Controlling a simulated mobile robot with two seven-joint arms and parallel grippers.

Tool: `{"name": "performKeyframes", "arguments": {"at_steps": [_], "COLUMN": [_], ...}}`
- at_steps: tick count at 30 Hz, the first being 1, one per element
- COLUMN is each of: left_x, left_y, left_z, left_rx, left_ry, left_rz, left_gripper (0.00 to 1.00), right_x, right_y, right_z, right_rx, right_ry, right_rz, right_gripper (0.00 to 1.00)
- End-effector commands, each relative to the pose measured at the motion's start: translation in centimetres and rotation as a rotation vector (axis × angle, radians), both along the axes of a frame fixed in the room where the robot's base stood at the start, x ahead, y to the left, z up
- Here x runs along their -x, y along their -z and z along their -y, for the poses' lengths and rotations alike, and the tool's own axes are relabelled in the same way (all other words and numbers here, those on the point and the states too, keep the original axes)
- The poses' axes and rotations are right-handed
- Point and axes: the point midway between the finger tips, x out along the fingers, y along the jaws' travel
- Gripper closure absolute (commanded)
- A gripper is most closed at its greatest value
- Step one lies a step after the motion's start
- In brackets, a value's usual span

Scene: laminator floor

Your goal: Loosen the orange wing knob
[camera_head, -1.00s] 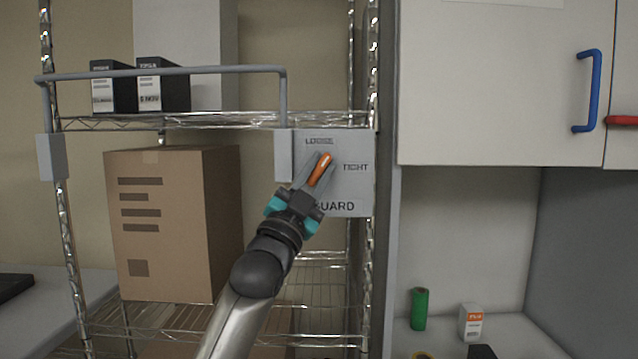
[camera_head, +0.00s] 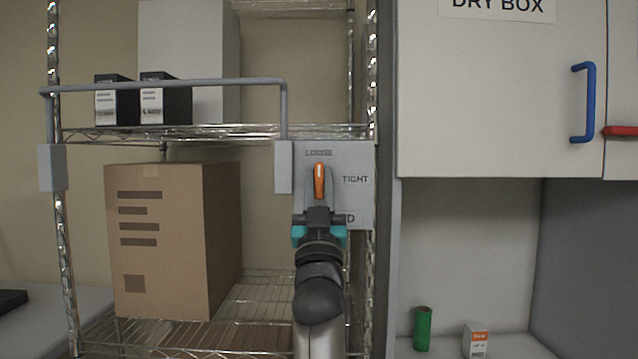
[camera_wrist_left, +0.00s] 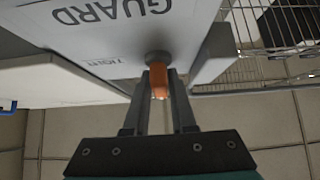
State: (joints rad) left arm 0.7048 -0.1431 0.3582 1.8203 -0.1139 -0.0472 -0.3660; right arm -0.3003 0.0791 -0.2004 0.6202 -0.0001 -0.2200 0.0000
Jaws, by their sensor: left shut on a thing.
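The orange wing knob (camera_head: 319,180) is on a grey panel (camera_head: 360,205) fixed to the wire rack. It points straight up at the word LOOSE; the word TIGHT is to its right. My left gripper (camera_head: 319,190) comes from below and is shut on the knob, one finger on each side. In the left wrist view the knob (camera_wrist_left: 159,82) sits between the two fingers (camera_wrist_left: 158,100), in front of its dark round base. My arm hides part of the word GUARD in the head view. My right gripper does not show.
A grey guard bar (camera_head: 170,84) runs across the rack's shelf in front of two black boxes (camera_head: 165,103). A large cardboard box (camera_head: 175,240) stands at left below. A white cabinet (camera_head: 490,100) with a blue handle (camera_head: 586,100) is close on the right.

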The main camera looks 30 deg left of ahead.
Motion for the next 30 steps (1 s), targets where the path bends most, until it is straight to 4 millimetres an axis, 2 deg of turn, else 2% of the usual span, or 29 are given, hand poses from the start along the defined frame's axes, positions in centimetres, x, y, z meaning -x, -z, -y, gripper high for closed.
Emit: {"name": "performKeyframes", "arguments": {"at_steps": [13, 14, 20, 30], "left_x": [-0.01, -0.01, -0.01, -0.04], "left_y": [-0.01, -0.01, -0.03, 0.29], "left_z": [-0.01, -0.01, -0.02, -0.06], "left_rx": [0.007, 0.007, 0.007, 0.007], "left_ry": [0.0, 0.0, 0.0, -0.001], "left_rz": [0.004, 0.004, 0.004, 0.004], "left_gripper": [1.0, 0.74, 0.52, 0.5], "right_x": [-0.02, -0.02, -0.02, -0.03], "right_y": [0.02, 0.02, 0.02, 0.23], "right_z": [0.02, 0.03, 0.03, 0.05], "right_rx": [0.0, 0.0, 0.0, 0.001], "right_ry": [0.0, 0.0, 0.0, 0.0], "right_rz": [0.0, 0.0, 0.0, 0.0], "right_gripper": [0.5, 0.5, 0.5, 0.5]}}
